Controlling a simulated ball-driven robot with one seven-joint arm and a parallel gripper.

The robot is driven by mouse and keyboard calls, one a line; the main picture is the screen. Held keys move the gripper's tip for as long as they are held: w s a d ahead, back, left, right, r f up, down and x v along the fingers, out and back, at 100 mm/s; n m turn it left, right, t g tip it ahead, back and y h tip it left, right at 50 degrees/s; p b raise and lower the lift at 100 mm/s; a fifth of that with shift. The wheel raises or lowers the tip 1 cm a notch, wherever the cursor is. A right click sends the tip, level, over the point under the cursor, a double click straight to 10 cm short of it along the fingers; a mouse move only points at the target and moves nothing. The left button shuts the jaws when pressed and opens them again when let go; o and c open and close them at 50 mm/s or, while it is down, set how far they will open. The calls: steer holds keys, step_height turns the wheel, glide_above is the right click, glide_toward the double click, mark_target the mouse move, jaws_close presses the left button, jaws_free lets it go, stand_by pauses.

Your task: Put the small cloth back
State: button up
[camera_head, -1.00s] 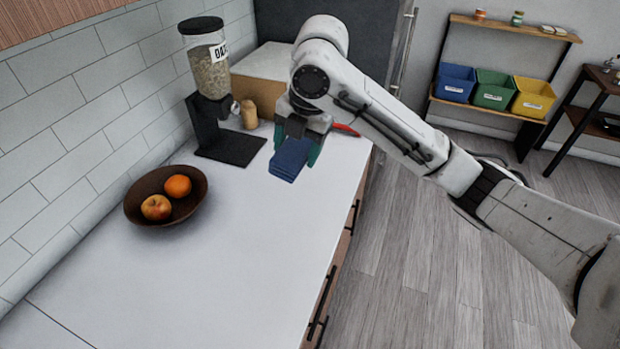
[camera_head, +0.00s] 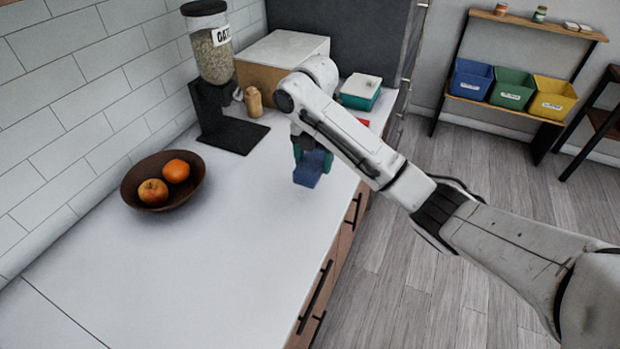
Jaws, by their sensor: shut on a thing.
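The small blue cloth (camera_head: 309,170) hangs from my gripper (camera_head: 312,160) over the right part of the white counter (camera_head: 200,260). My gripper is shut on the cloth, and its green-teal fingers show on either side of it. The arm hides the upper part of the gripper. I cannot tell whether the cloth's lower end touches the counter.
A brown bowl (camera_head: 135,185) with an orange and an apple stands at left. An oats dispenser (camera_head: 232,135), small wooden jar (camera_head: 254,101), cardboard box (camera_head: 262,78) and teal-and-white container (camera_head: 361,92) stand behind. Blue (camera_head: 470,80), green (camera_head: 512,88) and yellow (camera_head: 553,98) bins sit on a far shelf.

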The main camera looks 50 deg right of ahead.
mark_target(311, 162)
steer(key=f, duration=0.1)
steer(key=w+d+f, duration=0.1)
steer(key=w+f, duration=0.1)
steer(key=shift+w+d+f+b, duration=0.25)
steer(key=shift+d+f+b, duration=0.1)
steer(key=shift+b, duration=0.05)
steer(key=shift+w+d+f, duration=0.3)
steer(key=shift+w+f, duration=0.15)
steer(key=shift+f, duration=0.2)
steer(key=shift+f+p, duration=0.55)
steer(key=shift+f, duration=0.95)
steer(key=shift+f, duration=0.1)
steer(key=o, duration=0.9)
steer(key=shift+o, duration=0.2)
step_height(311, 162, up, 12)
steer(key=shift+r, duration=0.15)
steer(key=shift+s, duration=0.1)
